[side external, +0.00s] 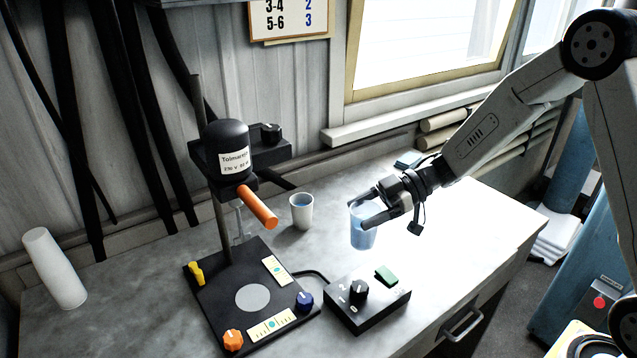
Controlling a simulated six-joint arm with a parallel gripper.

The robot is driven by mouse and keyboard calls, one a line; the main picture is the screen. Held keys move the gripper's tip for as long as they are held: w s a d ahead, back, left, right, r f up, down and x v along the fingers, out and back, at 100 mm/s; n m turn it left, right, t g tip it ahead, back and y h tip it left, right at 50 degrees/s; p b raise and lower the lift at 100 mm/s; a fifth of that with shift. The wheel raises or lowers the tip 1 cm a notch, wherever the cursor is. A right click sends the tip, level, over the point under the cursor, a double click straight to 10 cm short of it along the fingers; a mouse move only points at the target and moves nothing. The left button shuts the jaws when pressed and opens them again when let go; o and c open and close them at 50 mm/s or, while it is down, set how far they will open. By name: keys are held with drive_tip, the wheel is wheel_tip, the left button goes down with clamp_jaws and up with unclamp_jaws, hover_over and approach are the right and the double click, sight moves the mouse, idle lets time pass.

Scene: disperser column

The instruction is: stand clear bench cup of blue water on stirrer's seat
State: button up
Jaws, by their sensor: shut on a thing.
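The clear cup (363,236) holds blue water and is upright. My gripper (363,213) is shut around its upper part, with dark fingers on the cup's sides. The cup appears held above the bench, behind the black control box; the exact gap under it is hard to tell. The stirrer (226,150) stands to the left, with a dark motor head on a column and an orange handle. Its seat, a pale grey disc (252,298), lies bare on the black base plate, to the lower left of the cup.
A black control box (367,302) with a knob and green switch sits right of the base. Knobs (232,340) line the base's edges. A white cylinder (54,268) stands far left.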

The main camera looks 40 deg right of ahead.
drive_tip(key=w+a+f+n+g, duration=0.3)
drive_tip(key=w+f, duration=0.3)
drive_tip(key=w, duration=0.2)
drive_tip(key=shift+w+f+n+g+y, duration=0.3)
drive_tip(key=shift+w+f+g, duration=0.1)
drive_tip(key=shift+g, duration=0.3)
drive_tip(key=shift+a, duration=0.1)
drive_tip(key=a, duration=1.8)
drive_tip(key=shift+f, duration=0.1)
drive_tip(key=shift+f, duration=1.65)
drive_tip(key=shift+f, duration=0.15)
